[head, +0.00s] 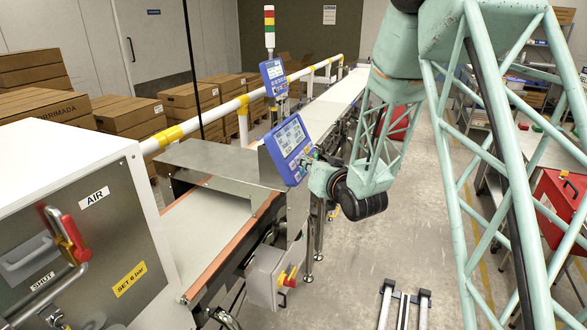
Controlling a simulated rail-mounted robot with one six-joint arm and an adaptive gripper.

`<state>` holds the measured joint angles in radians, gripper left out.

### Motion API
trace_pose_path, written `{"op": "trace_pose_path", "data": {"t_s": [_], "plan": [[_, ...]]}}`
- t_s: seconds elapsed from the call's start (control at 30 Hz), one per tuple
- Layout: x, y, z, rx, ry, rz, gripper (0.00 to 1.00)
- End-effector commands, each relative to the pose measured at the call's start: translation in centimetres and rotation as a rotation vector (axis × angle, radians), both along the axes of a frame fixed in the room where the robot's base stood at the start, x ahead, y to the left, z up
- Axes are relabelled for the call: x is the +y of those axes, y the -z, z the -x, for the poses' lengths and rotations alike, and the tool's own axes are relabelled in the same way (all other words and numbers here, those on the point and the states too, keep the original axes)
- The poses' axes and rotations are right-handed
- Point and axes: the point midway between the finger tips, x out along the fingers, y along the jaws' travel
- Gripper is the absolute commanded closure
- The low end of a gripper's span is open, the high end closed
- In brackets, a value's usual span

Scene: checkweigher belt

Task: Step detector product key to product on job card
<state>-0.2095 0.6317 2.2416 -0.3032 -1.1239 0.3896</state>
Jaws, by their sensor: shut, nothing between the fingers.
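The near blue control panel (288,143) is on the metal detector hood (215,160) over the belt. Its screen is lit, but its text and keys are too small to read. A second blue panel (274,78) stands farther along the line. My gripper (309,161) is shut and empty at the near panel's lower right edge. It is small and partly hidden by my wrist, and I cannot tell whether it touches a key. I cannot make out the job card.
A grey box with a red and yellow switch (287,277) hangs below the detector. A white cabinet with a red-handled valve (68,235) stands at left. Stacked cartons (130,125) stand behind the yellow and white rail (205,118). A red drawer cabinet (562,205) is at right.

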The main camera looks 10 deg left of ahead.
Motion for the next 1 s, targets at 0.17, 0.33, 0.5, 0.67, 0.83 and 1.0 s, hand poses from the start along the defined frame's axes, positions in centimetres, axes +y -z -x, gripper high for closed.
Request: {"op": "trace_pose_path", "data": {"t_s": [0.17, 0.33, 0.5, 0.67, 0.83, 1.0], "plan": [[0.69, 0.4, -0.22, -0.001, 0.0, 0.0, 1.0], [0.92, 0.44, -0.27, -0.001, -0.001, -0.001, 1.0], [0.92, 0.41, -0.28, -0.001, 0.0, 0.0, 1.0], [0.91, 0.42, -0.27, -0.001, 0.0, 0.0, 1.0], [0.9, 0.42, -0.27, 0.0, 0.0, 0.0, 1.0], [0.9, 0.43, -0.27, 0.0, 0.0, 0.0, 1.0]]}}
